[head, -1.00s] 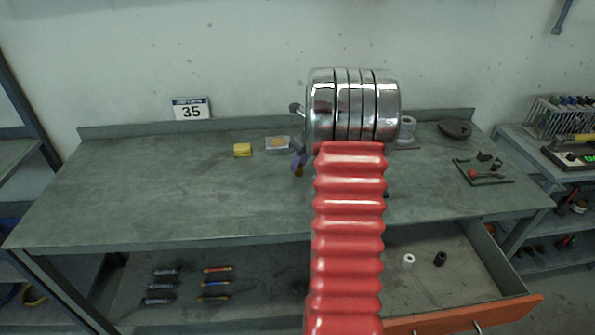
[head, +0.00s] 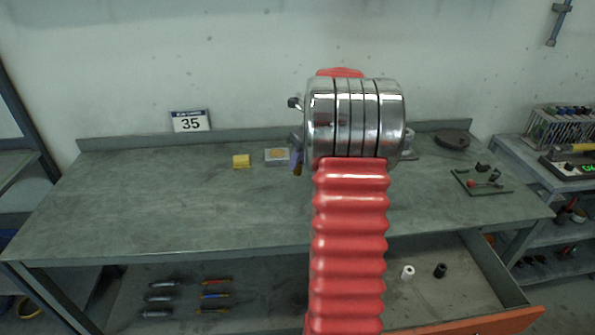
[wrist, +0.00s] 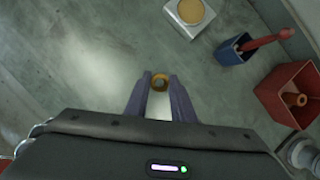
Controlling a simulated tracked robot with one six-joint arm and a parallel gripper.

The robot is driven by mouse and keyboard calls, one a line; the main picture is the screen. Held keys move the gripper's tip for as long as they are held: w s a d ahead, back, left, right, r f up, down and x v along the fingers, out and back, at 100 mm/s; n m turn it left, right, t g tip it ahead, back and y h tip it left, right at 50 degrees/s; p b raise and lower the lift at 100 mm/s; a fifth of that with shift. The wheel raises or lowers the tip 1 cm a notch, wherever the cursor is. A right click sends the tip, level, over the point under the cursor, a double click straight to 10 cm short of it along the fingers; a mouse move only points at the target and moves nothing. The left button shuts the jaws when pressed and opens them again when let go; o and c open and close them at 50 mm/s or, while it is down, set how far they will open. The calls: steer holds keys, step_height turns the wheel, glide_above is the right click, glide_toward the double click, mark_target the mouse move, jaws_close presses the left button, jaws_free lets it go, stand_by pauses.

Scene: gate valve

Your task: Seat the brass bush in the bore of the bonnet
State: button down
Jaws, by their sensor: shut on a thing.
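My gripper (wrist: 160,98) is shut on the brass bush (wrist: 160,80). The bush shows as a small brass ring with a dark hole between the purple fingertips, over bare bench top in the wrist view. In the head view the fingers (head: 296,152) stick out left of my arm, with a small brass-coloured spot (head: 297,170) at their tips. The grey, round, flanged part (wrist: 304,156) at the right edge of the wrist view may be the bonnet. It is cut off there and its bore is unclear. In the head view my arm covers most of that spot.
A white dish with a yellow pad (wrist: 190,14), a blue cup with a red-handled tool (wrist: 236,48) and a red square box (wrist: 288,96) stand near my gripper.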

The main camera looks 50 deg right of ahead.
mark_target(299, 164)
steer(key=shift+r, duration=2.35)
steer(key=shift+s, duration=0.1)
